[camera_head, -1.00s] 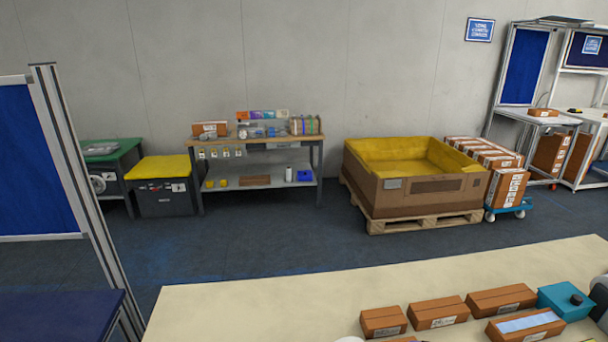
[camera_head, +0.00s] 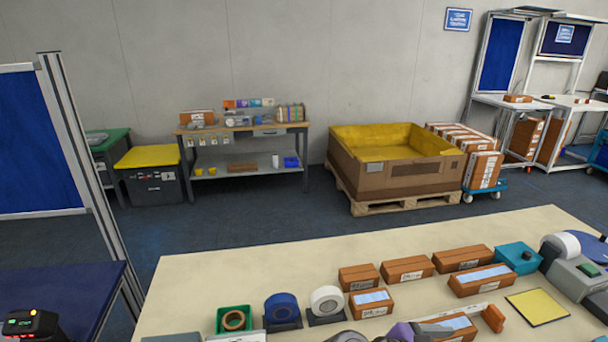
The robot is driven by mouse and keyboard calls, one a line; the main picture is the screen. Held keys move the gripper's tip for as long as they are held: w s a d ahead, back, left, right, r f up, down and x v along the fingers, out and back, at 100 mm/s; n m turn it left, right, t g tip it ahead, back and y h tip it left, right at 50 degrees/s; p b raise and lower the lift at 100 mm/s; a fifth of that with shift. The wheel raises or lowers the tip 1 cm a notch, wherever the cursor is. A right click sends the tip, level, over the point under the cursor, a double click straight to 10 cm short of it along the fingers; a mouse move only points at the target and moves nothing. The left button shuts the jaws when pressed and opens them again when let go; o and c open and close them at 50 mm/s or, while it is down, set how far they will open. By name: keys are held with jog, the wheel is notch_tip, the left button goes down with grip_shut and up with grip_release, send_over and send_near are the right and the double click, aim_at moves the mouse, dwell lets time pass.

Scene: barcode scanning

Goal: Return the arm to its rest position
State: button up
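My gripper cannot be made out in the head view. Rounded grey and purple shapes (camera_head: 402,332) are cut off by the bottom edge, and I cannot tell whether they belong to my arm. The cream worktable (camera_head: 200,285) fills the lower right. Several brown labelled boxes (camera_head: 405,269) stand on it in a row, with more boxes with pale tops (camera_head: 371,302) in front of them.
On the worktable are a green tray (camera_head: 234,319), tape rolls (camera_head: 326,300), a teal box (camera_head: 517,257), a yellow pad (camera_head: 537,306) and a grey machine (camera_head: 578,272). A dark device (camera_head: 32,323) sits at bottom left. Behind are a pallet box (camera_head: 395,165), a shelf bench (camera_head: 240,172) and open floor.

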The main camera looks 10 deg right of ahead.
jog(key=w+a+f+m+t+y, duration=0.15)
jog(key=w+a+t+y, duration=0.3)
jog(key=w+t, duration=0.5)
jog(key=s+a+f+m+t+y+b, duration=0.35)
jog(key=s+a+f+m+y, duration=0.2)
jog(key=a, duration=0.25)
jog(key=s+f+m+y+b, duration=0.1)
jog(key=s+m+y+b, duration=0.2)
jog(key=s, duration=2.8)
jog(key=m+b, duration=0.3)
jog(key=m, duration=0.4)
jog(key=shift+s+f+m+t+y, duration=0.3)
jog(key=shift+s+m+t, duration=0.1)
